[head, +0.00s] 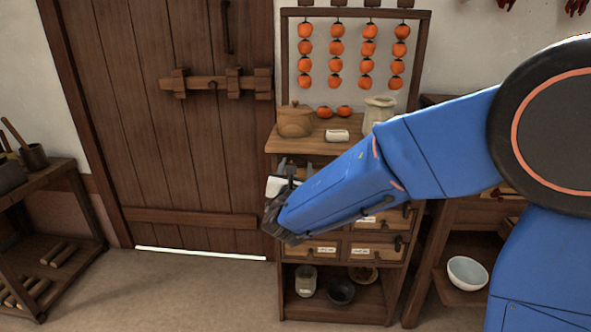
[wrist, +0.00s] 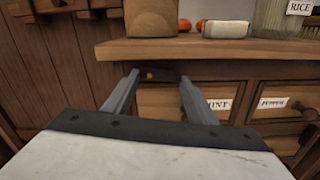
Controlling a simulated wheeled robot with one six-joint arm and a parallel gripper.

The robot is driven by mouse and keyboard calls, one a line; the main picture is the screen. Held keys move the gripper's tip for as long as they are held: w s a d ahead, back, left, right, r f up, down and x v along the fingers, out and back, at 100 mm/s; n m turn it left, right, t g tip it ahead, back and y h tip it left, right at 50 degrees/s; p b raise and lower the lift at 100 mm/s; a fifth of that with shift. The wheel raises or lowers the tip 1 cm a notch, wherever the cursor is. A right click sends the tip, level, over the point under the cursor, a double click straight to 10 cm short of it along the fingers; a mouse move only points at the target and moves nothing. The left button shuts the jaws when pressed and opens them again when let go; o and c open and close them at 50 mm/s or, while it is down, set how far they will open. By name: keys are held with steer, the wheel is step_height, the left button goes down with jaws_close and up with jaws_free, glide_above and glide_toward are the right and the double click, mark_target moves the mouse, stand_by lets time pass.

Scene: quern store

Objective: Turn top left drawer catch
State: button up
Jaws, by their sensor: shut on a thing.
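The top left drawer (wrist: 158,104) of the wooden cabinet sits under the shelf top, with its front between my fingers in the wrist view. Its catch (wrist: 165,75), a dark wooden piece with a small brass pivot, lies level just below the shelf edge. My gripper (wrist: 158,77) is shut on the catch, one grey finger at each end. In the head view my gripper (head: 285,168) is at the cabinet's upper left, and my blue arm hides most of the top drawers. A drawer labelled with a word ending in "INT" shows partly beside the right finger.
The shelf top (head: 300,144) just above holds a lidded wooden pot (head: 295,121), orange persimmons, a white block (head: 337,135) and a jar (head: 379,110). A pepper drawer (wrist: 283,103) is at the right. A plank door (head: 165,130) stands left of the cabinet.

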steer(key=shift+d+r+n, duration=0.1)
steer(key=shift+n, duration=0.9)
steer(key=o, duration=0.8)
steer(key=shift+s, duration=0.1)
steer(key=s, duration=1.7)
steer(key=shift+s+a, duration=0.15)
steer(key=shift+a, duration=0.15)
